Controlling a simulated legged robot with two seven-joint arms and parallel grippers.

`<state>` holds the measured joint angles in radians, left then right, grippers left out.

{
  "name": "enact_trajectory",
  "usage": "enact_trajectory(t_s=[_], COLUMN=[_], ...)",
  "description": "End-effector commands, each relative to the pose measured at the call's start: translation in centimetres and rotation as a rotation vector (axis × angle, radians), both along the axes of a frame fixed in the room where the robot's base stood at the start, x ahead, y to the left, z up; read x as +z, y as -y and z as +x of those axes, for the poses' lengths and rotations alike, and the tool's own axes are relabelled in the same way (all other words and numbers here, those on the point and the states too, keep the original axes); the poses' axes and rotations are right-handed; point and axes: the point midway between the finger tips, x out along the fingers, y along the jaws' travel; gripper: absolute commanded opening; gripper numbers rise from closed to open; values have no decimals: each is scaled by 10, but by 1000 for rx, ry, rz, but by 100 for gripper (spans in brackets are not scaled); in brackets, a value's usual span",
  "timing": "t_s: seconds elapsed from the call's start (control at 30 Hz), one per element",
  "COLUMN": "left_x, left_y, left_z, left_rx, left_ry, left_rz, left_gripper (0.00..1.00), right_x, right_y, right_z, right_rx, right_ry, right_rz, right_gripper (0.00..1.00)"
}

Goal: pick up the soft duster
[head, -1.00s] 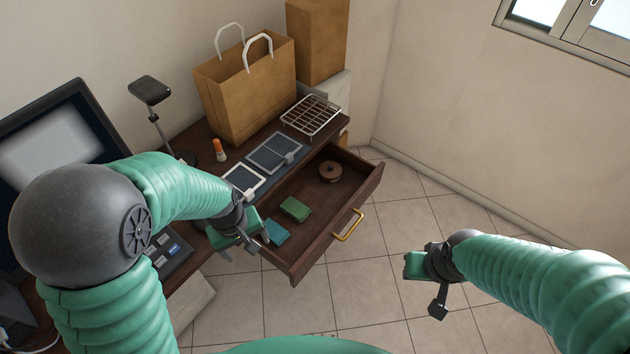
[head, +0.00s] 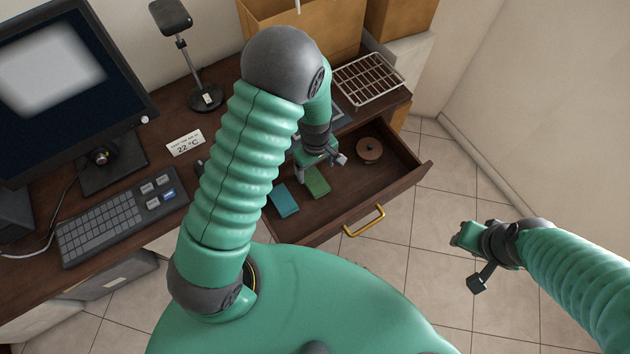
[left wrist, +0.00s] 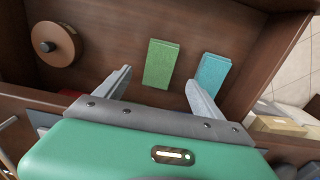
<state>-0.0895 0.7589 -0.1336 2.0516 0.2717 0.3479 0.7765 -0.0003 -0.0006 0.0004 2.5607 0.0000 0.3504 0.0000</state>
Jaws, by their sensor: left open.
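An open brown drawer (head: 413,177) holds a green, flat, fuzzy-looking block (head: 318,184), a teal block (head: 284,200) beside it and a round brown thing with a knob (head: 369,150). I cannot tell for sure which is the soft duster; the green block (left wrist: 160,63) and the teal block (left wrist: 213,75) look soft. My left gripper (head: 320,166) is over the drawer, open and empty. In the left wrist view its fingers (left wrist: 158,78) stand apart, with the green block between them in the picture, apparently below. My right gripper (head: 468,255) hangs over the floor, away from the drawer.
A brass handle (head: 364,221) is on the drawer front. Tiled floor (head: 400,290) is clear to the right.

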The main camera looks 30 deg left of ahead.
Motion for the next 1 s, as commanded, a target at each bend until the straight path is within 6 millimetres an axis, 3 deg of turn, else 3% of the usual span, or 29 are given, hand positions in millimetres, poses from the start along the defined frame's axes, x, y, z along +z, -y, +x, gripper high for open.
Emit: enact_trajectory(t_s=[0.03,0.27,0.5,0.73,1.0], left_x=[-14,-40,-81,-83,-83], left_y=[0,0,0,0,0], left_z=[0,-1,-3,-2,-2], left_rx=[0,0,-1,-2,-2], left_ry=[-3,0,0,2,1], left_rz=[-1,0,0,0,0], left_gripper=[78,78,78,78,45], right_x=[-4,-8,-14,-13,-13], right_y=[0,0,0,0,0], right_z=[0,0,0,0,0], right_rx=[0,-1,-1,0,-1], right_ry=[0,1,0,0,0], right_rz=[0,0,0,0,0], right_gripper=[36,36,36,36,36])
